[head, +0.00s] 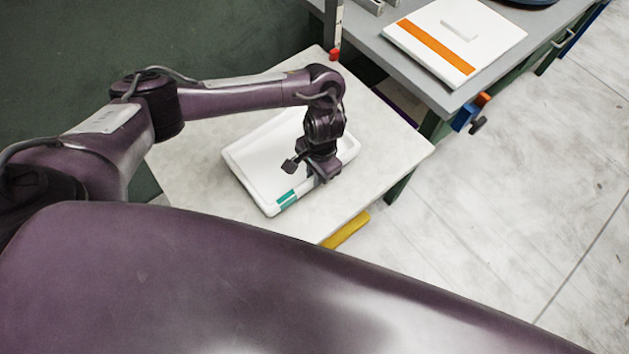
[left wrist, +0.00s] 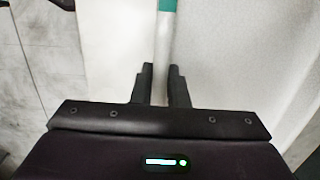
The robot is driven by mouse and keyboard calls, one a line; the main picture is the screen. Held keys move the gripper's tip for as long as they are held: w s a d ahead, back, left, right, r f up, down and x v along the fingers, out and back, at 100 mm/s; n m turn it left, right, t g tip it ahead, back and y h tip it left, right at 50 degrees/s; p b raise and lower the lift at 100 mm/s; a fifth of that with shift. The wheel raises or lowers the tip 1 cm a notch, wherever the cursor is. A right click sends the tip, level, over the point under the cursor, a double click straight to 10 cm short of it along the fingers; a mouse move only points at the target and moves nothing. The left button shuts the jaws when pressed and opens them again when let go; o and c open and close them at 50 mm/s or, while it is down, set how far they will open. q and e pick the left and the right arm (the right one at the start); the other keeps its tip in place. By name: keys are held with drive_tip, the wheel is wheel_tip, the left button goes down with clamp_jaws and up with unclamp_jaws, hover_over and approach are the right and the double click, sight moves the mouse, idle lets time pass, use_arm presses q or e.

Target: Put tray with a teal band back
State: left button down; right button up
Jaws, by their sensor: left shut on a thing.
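The white tray with a teal band (head: 288,198) lies on a pale table (head: 190,160) in the head view. The teal band is on its near wall, left of my gripper. My left gripper (head: 312,172) is over the tray's near right side and is shut on its wall. In the left wrist view, the two fingers of my left gripper (left wrist: 161,75) sit either side of the tray wall, and the teal band (left wrist: 167,5) shows beyond them at the top edge. The tray's inside looks empty where it shows. My right gripper is not in view.
A grey workbench (head: 390,55) stands at the upper right, with a white panel with an orange band (head: 430,45) on it. A red-tipped post (head: 333,52) stands at the pale table's back edge. A yellow piece (head: 346,230) shows at its front edge. Open floor lies at right.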

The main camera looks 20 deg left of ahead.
use_arm(q)
wheel_tip(320, 180, down, 3)
drive_tip(key=shift+s+f+b, duration=0.1)
drive_tip(key=shift+f+b, duration=0.05)
drive_tip(key=shift+b, duration=0.65)
drive_tip(key=shift+f, duration=0.1)
drive_tip(key=c, duration=1.4)
unclamp_jaws()
